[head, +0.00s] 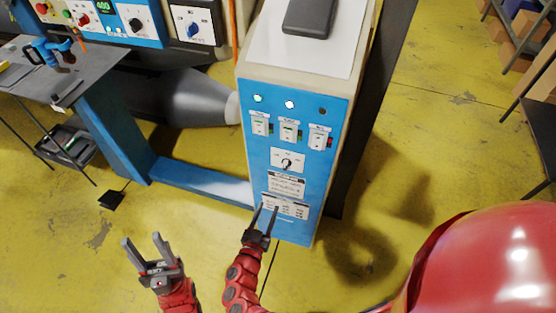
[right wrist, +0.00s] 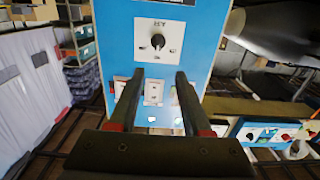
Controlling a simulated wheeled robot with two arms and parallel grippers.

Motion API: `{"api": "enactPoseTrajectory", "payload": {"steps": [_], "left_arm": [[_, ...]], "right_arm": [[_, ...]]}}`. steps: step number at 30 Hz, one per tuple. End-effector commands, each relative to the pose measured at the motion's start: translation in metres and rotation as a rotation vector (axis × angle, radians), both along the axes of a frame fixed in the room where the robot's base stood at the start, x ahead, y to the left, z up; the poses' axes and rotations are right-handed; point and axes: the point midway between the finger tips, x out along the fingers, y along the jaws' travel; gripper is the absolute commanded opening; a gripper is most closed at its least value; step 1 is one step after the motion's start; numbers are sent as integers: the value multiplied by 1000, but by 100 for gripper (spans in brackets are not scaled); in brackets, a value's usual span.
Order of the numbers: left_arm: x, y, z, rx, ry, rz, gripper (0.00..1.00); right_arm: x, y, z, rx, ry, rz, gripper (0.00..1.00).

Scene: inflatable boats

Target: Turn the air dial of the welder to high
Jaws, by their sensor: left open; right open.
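The tall cabinet has a blue front (head: 257,185) with one black pointer dial (head: 287,163) on a white plate. In the right wrist view this dial (right wrist: 157,42) sits just beyond the fingertips, and nothing grips it. My right gripper (head: 266,208) is open and empty in front of the cabinet's lower labels; it also shows in the right wrist view (right wrist: 159,78). My left gripper (head: 144,242) is open and empty over the floor to the left. A black dial (head: 136,25) and a blue dial (head: 192,28) are on the back-left panel. I cannot read which dial is for air.
Three switches (head: 288,130) and a row of lamps are above the cabinet's dial. A dark flat object (head: 309,17) lies on its top. A grey table (head: 75,78) and a blue beam (head: 200,182) stand left. Yellow floor is open to the right.

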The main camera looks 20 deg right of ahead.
Motion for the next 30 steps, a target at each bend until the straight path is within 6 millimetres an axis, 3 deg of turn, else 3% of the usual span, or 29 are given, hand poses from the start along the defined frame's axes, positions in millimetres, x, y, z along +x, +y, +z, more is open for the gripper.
{"api": "enactPoseTrajectory", "payload": {"steps": [11,18,24,30], "left_arm": [[0,0,18,0,0,0,50],[0,0,15,0,0,0,50],[0,0,10,0,0,0,50],[0,0,8,0,0,0,50]], "right_arm": [[67,-47,5,-6,-9,-5,49],[104,-72,3,-6,-11,-4,49],[127,-87,2,-4,-12,-4,49],[134,-94,1,-3,-9,-5,49]]}}
